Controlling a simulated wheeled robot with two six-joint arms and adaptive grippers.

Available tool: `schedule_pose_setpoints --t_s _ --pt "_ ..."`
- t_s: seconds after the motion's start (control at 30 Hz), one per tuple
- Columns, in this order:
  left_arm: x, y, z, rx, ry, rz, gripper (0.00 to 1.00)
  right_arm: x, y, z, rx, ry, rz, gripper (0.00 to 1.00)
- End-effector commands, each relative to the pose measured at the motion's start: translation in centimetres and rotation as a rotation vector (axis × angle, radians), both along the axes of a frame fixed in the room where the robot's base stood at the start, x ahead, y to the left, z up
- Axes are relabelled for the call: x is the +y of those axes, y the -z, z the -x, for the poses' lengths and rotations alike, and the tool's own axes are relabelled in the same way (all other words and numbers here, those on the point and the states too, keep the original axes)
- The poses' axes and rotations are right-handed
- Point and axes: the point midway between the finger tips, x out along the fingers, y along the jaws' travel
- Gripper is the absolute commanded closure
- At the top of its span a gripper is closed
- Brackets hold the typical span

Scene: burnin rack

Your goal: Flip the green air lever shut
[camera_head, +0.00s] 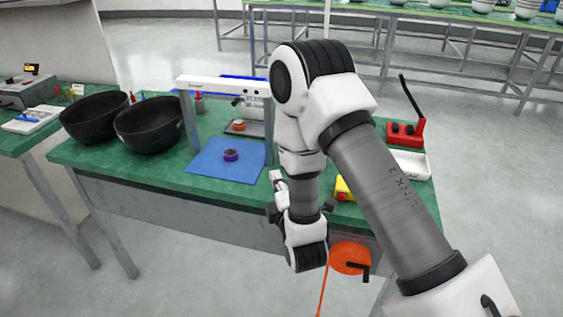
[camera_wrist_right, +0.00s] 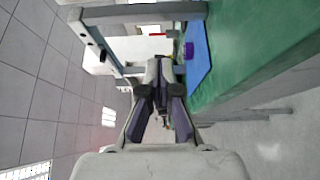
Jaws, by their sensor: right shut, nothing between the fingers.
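I cannot make out a green lever in either view; my right arm covers part of the bench in the head view. My right gripper (camera_head: 277,180) is at the bench's front edge, to the right of the blue mat, partly hidden by its own wrist. In the right wrist view its fingers (camera_wrist_right: 160,68) are together with nothing between them. They point toward a pale frame (camera_head: 215,84), which also shows in the wrist view (camera_wrist_right: 103,45). My left gripper is in neither view.
The blue mat (camera_head: 210,164) holds a purple ring (camera_head: 231,156). Two black bowls (camera_head: 90,118) (camera_head: 150,128) stand left of the frame. A yellow box (camera_head: 343,188) and red device (camera_head: 405,133) are to the right. An orange reel (camera_head: 350,258) hangs at the front.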

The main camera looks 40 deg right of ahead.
Motion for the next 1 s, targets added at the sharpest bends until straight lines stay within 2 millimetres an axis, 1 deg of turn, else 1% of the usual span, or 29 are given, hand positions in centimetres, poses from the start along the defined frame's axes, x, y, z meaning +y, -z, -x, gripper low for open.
schedule_pose_setpoints --t_s 0.13,0.27,0.67,0.7,0.8,0.9,1.0 --pt "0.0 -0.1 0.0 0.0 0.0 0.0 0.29 -0.1 0.0 -0.3 0.002 0.001 -0.002 1.0" --pt "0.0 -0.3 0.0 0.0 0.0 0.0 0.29 -0.6 -0.1 -1.8 -0.001 0.001 -0.003 1.0" --pt "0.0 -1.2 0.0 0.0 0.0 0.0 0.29 -3.4 -0.1 -9.8 -0.001 0.0 -0.001 1.0" --pt "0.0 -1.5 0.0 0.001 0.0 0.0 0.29 -4.3 0.0 -8.8 0.005 0.006 -0.005 1.0" --pt "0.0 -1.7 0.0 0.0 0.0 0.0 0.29 -5.5 0.0 -7.8 0.004 0.004 -0.004 1.0" --pt "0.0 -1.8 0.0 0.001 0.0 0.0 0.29 -6.2 0.0 -7.2 0.003 0.002 -0.002 1.0" --pt "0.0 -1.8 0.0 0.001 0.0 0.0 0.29 -6.4 0.1 -7.0 0.003 0.0 -0.002 1.0"
